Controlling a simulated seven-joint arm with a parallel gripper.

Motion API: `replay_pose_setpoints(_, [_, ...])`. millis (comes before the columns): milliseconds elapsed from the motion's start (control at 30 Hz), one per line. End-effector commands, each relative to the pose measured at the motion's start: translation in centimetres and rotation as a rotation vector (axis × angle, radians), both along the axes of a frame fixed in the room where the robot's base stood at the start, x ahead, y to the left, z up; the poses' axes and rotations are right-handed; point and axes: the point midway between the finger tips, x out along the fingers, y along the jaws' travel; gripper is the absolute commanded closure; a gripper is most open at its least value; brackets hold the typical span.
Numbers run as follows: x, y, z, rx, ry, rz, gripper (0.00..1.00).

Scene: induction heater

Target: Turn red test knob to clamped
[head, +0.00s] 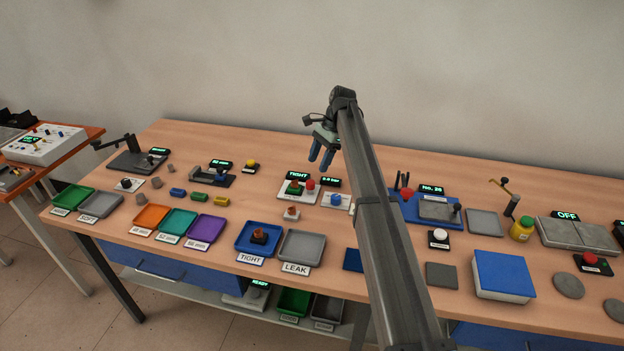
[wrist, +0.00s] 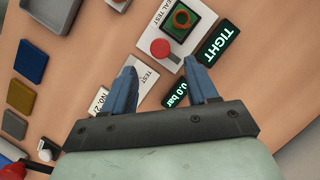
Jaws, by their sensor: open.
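The red test knob (wrist: 160,48) is a round red cap on the white seal test plate (wrist: 152,27), beside a green pad (wrist: 181,20) with an orange-brown part on it. The knob also shows in the head view (head: 310,184), right of the pad. My gripper (wrist: 161,70) is open and empty. In the head view my gripper (head: 320,156) hangs above and behind the test station, apart from the knob. In the wrist view the knob lies just beyond the gap between the blue fingertips. I cannot tell which way the knob is turned.
A display reads TIGHT (wrist: 218,44) and a second one reads 0.0 bar (wrist: 175,95). A blue button (head: 336,198) is close to the right of the knob. A blue TIGHT tray (head: 243,248) and grey LEAK tray (head: 301,246) are in front.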

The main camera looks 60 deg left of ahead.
Motion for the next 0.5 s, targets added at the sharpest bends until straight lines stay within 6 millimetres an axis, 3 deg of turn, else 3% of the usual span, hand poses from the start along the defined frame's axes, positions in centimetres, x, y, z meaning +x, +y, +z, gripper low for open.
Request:
replay_pose_setpoints(300, [-2.0, -0.1, -4.9, 0.0, 0.0, -0.001, 0.42])
replay_pose_setpoints(500, [-2.6, 0.0, -6.4, 0.0, 0.0, -0.001, 0.42])
